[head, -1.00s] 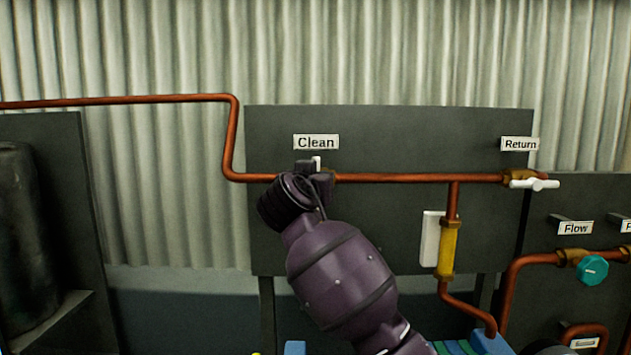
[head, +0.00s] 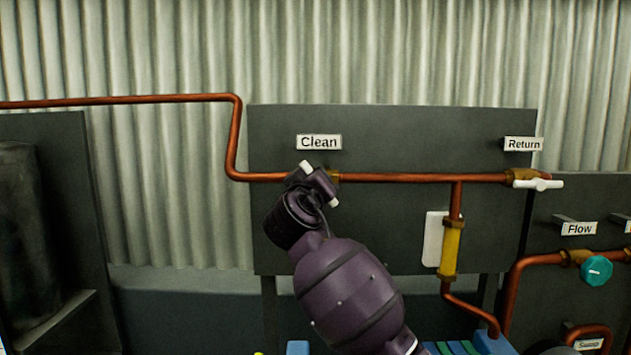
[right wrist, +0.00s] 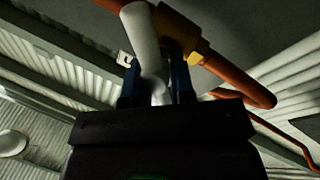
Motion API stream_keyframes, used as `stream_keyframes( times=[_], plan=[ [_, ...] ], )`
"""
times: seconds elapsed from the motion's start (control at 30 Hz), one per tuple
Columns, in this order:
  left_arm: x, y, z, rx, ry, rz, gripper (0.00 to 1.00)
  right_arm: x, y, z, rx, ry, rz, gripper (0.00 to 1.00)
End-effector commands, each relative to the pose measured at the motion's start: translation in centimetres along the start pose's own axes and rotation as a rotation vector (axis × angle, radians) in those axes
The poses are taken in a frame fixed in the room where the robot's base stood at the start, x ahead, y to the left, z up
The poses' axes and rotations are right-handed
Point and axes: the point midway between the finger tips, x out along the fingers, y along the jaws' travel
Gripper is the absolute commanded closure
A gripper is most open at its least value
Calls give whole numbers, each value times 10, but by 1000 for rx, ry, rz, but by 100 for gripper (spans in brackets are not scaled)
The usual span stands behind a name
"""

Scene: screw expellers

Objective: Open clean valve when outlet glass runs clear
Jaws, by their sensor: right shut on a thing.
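The Clean valve's white handle (head: 306,167) shows at both sides of my right gripper (head: 318,184), below the "Clean" label (head: 319,142). The handle is tilted, upper end to the left. In the right wrist view the gripper's blue fingers (right wrist: 157,85) are shut on the white handle (right wrist: 145,40), next to the brass valve body (right wrist: 183,30). My gripper hides most of this valve in the head view. The outlet glass (head: 450,248) is a vertical tube below the copper pipe and looks yellow. My left gripper is not in view.
The "Return" valve's white handle (head: 538,184) lies horizontal at the right. A teal "Flow" knob (head: 596,271) sits below it. Copper pipe (head: 410,178) crosses the dark panel (head: 400,135). A dark cylinder (head: 18,240) stands at the left.

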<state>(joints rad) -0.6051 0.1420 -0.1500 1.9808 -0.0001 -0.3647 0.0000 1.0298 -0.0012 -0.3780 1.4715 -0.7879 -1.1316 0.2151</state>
Motion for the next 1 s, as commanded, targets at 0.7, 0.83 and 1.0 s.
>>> stream_keyframes(
  times=[0.7, 0.83, 1.0],
  plan=[
    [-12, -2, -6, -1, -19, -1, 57, 1, 3, -3, -637, 175, 14, 100],
    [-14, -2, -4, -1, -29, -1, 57, 1, 3, -4, -727, 200, 17, 100],
    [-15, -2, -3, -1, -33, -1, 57, 0, 2, -4, -812, 225, 18, 100]
  ],
)
